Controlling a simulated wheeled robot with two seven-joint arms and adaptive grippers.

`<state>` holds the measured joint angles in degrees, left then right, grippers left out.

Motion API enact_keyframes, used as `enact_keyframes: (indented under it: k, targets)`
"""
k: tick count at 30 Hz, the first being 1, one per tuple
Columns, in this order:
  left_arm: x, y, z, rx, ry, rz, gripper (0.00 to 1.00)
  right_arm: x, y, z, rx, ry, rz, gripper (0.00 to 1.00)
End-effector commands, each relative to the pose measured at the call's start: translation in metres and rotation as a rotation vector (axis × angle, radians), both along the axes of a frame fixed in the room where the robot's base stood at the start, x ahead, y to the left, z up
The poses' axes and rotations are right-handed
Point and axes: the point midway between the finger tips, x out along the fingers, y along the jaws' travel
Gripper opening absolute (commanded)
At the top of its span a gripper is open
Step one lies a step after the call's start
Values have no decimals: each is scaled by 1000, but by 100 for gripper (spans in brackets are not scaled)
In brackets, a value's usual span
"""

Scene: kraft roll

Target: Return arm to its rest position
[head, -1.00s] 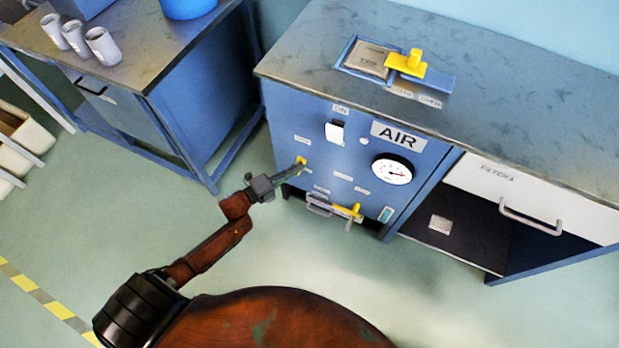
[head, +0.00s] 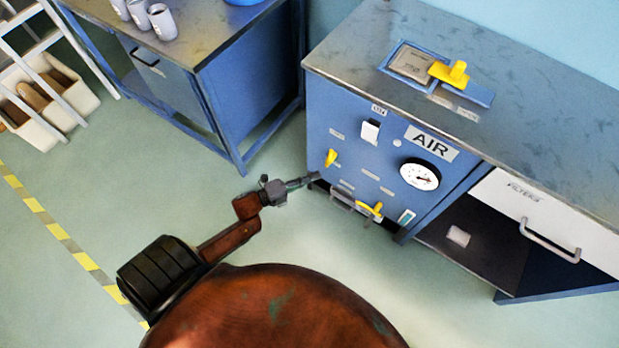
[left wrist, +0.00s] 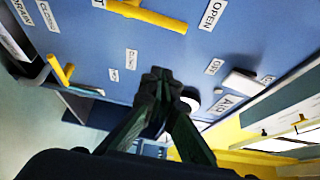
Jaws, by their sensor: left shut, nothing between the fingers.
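My left arm reaches in from the lower left of the head view. My left gripper (head: 309,180) is shut and empty, close to the lower front of the blue AIR panel (head: 345,115). In the left wrist view the shut fingertips (left wrist: 160,75) point at the panel face. A yellow handle (head: 331,158) is just above the fingertips in the head view, apart from them. A second yellow handle (head: 376,210) is lower right on the panel. The wrist view also shows the upper yellow handle (left wrist: 147,15). My right gripper is out of view.
The panel carries a round gauge (head: 420,175) and a white switch (head: 370,131). The FILTERS drawer (head: 530,215) is at right, above an open dark bay. A yellow slide piece (head: 450,73) sits on top. A second blue bench (head: 205,45) stands at the back left. Floor between is clear.

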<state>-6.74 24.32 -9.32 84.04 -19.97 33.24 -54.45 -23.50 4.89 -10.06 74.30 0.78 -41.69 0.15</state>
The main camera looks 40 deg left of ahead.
Motion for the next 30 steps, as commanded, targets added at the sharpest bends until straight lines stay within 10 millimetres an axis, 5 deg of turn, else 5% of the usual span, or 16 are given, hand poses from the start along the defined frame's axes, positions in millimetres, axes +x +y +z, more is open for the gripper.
enact_keyframes:
  k: [23,26,30]
  targets:
    - [-8,6,-4,-7,15,11,0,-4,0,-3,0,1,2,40]
    - [-14,15,-28,-51,97,67,0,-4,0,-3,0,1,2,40]
    - [-39,39,-99,-189,338,242,0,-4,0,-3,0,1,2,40]
